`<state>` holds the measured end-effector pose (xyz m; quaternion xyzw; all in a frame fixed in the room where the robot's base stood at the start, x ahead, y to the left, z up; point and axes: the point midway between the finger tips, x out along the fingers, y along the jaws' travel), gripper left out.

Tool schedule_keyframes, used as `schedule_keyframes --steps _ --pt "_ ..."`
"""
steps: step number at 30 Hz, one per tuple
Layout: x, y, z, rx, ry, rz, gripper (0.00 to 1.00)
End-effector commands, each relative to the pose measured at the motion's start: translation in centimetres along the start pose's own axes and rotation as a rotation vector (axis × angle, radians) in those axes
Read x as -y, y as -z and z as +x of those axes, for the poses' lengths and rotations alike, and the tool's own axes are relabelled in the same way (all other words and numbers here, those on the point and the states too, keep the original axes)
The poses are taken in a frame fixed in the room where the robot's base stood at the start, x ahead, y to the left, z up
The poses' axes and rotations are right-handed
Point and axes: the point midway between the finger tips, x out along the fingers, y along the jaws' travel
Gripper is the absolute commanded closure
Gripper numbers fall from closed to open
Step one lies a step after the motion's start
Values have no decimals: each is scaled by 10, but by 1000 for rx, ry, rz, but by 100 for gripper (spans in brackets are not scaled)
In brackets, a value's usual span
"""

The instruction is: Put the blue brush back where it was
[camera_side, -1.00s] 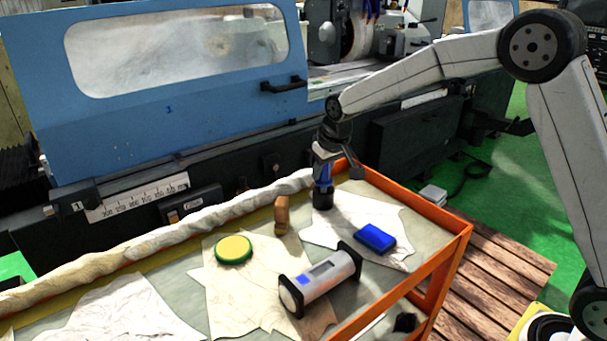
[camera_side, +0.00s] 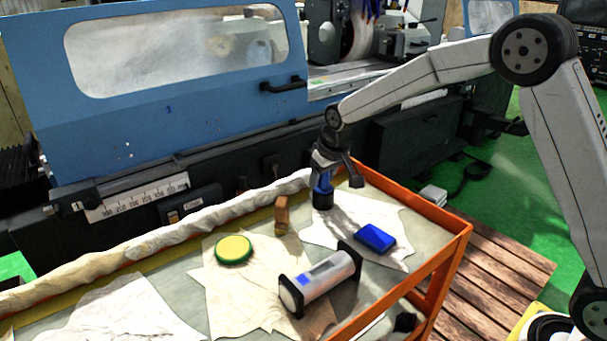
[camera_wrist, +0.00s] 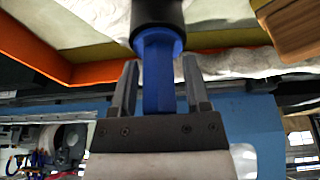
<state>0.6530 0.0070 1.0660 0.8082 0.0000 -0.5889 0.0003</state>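The blue brush (camera_side: 322,185) stands upright, black end down, on the white cloth at the far side of the cart top. My gripper (camera_side: 340,179) points down over it from above. In the wrist view the brush's blue handle (camera_wrist: 158,80) lies between the two grey fingers of my gripper (camera_wrist: 160,72), with a narrow gap on each side. The fingers are open around the handle. The upper end of the handle is hidden by the gripper in the side view.
A blue box (camera_side: 375,238), a white cylinder with black ends (camera_side: 322,280), a yellow-green round tin (camera_side: 233,250) and a brown wooden block (camera_side: 282,215) are on the cart. The orange rim (camera_side: 430,209) borders it. The blue grinder door (camera_side: 170,110) stands behind.

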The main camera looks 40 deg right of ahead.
Motion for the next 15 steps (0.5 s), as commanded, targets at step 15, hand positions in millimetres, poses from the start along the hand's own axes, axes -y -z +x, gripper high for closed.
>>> schedule_keyframes --steps 15 --pt "0 2 -6 -2 0 0 30"
